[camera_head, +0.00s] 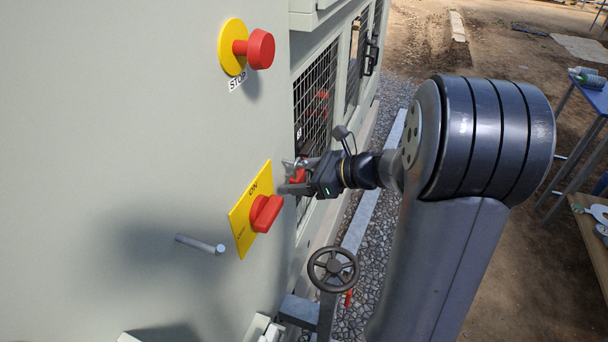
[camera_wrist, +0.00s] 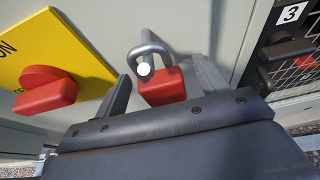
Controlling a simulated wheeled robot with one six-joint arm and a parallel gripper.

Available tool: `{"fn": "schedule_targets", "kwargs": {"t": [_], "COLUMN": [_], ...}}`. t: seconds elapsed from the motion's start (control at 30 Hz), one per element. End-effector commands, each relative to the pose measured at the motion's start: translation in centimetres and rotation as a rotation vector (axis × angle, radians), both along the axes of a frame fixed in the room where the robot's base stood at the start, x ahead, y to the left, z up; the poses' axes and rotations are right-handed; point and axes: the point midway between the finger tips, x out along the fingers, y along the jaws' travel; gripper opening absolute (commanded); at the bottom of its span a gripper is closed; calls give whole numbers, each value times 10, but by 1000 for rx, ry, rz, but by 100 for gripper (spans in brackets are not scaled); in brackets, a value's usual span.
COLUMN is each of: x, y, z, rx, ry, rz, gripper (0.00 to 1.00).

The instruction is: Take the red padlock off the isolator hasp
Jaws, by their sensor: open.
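The red padlock (camera_wrist: 162,86) has a grey metal shackle and shows between the two fingers of my gripper (camera_wrist: 160,90) in the wrist view. Its shackle loops around a white round-ended pin. In the head view the padlock (camera_head: 298,175) is mostly hidden by my gripper (camera_head: 296,180), which is beside the panel. The gripper is open, with one finger on each side of the padlock and a visible gap to the left finger. Contact on the right is unclear. The red isolator handle (camera_head: 265,213) sits on a yellow ON plate (camera_head: 240,232), left of the gripper.
A red STOP button (camera_head: 260,49) on a yellow disc is above. A metal peg (camera_head: 200,243) sticks out of the panel at lower left. A handwheel (camera_head: 333,268) stands below my gripper. Mesh panels (camera_head: 316,96) lie behind, and a blue table (camera_head: 588,95) is far right.

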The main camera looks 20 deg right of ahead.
Motion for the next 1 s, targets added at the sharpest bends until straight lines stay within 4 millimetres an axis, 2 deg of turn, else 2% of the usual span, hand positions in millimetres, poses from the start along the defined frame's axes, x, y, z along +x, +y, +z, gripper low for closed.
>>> {"fn": "schedule_targets", "kwargs": {"t": [0.1, 0.7, 0.73, 1.0], "x": [0, 0, 0, 0], "y": [0, 0, 0, 0], "z": [0, 0, 0, 0], "rx": [0, 0, 0, 0], "ry": [0, 0, 0, 0], "rz": [0, 0, 0, 0], "gripper": [68, 19, 42, 20]}}
